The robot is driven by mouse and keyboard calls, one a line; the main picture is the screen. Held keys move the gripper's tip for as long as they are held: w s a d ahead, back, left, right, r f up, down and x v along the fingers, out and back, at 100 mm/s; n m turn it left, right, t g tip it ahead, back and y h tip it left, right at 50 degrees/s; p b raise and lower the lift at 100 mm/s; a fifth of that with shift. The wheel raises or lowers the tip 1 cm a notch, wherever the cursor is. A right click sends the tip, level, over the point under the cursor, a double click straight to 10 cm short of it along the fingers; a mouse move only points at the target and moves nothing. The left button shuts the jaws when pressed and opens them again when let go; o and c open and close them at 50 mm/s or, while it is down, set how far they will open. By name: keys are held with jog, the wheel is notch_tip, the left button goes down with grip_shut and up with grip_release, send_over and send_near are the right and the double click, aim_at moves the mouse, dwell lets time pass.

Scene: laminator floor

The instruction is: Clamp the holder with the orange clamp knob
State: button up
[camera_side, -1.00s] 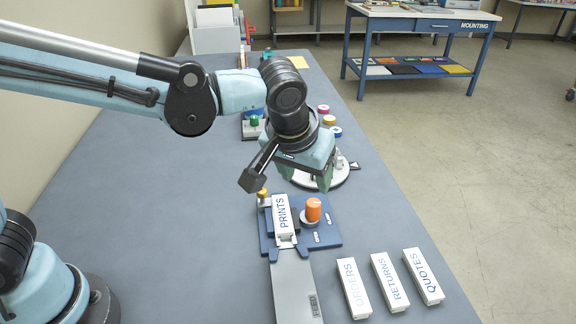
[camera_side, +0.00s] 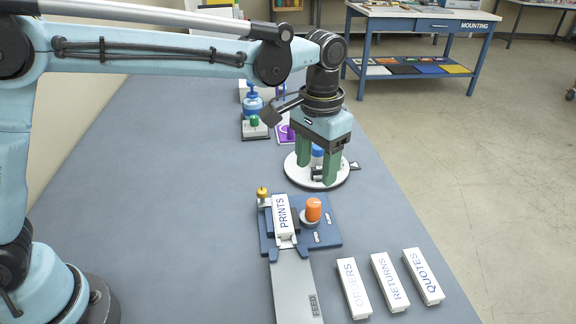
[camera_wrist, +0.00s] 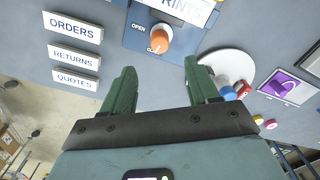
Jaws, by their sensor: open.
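The orange clamp knob (camera_side: 313,209) stands upright on the right part of the blue clamp base (camera_side: 327,238). In the wrist view the knob (camera_wrist: 159,38) sits beside the printed words OPEN and another label partly hidden by it; I cannot tell its exact setting. The white holder marked PRINTS (camera_side: 283,215) lies in the base, left of the knob. My gripper (camera_side: 317,173) is open and empty, its green fingers pointing down over the round white plate, behind the knob and apart from it. In the wrist view the gripper (camera_wrist: 163,76) has nothing between its fingers.
White blocks marked ORDERS (camera_side: 354,288), RETURNS (camera_side: 389,282) and QUOTES (camera_side: 424,276) lie at front right. A grey strip (camera_side: 296,290) runs forward from the base. The round white plate (camera_side: 300,178) carries coloured knobs. A small brass knob (camera_side: 262,193) stands at the base's left.

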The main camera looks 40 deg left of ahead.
aim_at(314, 202)
notch_tip(314, 202, down, 10)
jog(key=shift+f, duration=0.2)
dwell(0.3)
jog(key=c, duration=1)
jog(key=shift+n, duration=1.5)
jog(key=shift+c, duration=0.2)
jog(key=o, duration=1)
jog(key=shift+o, duration=0.2)
jog(key=shift+r, duration=0.15)
notch_tip(314, 202, up, 12)
